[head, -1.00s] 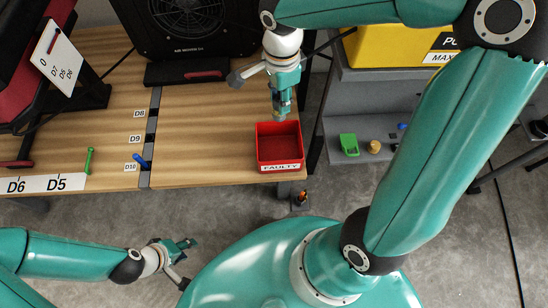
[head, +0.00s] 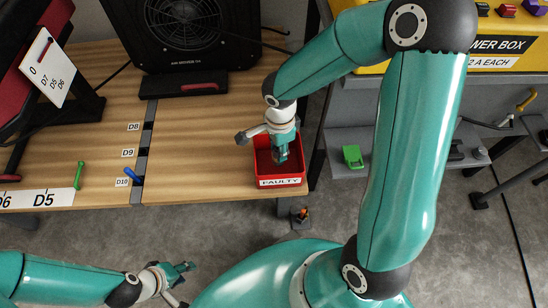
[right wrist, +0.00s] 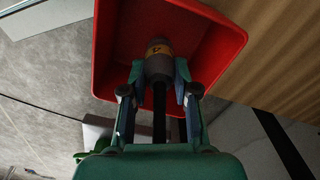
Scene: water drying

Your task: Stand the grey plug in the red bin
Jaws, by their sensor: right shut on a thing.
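The red bin (head: 300,160), labelled FAULTY, stands at the front right corner of the wooden table. It also shows in the right wrist view (right wrist: 207,38). My right gripper (head: 281,157) points down at the bin's opening, its fingertips inside the bin's outline. In the right wrist view, it is shut on the grey plug (right wrist: 159,62), which has a yellow-orange band and points into the bin. I cannot tell whether the plug touches the bin floor. In the head view the plug is hidden by the gripper. My left gripper (head: 184,284) is open and empty, away from the table.
A black fan box (head: 185,35) stands behind the bin. A green stick (head: 79,175) and a blue stick (head: 131,174) are at the table's front left. A grey shelf with a green block (head: 352,156) is to the right.

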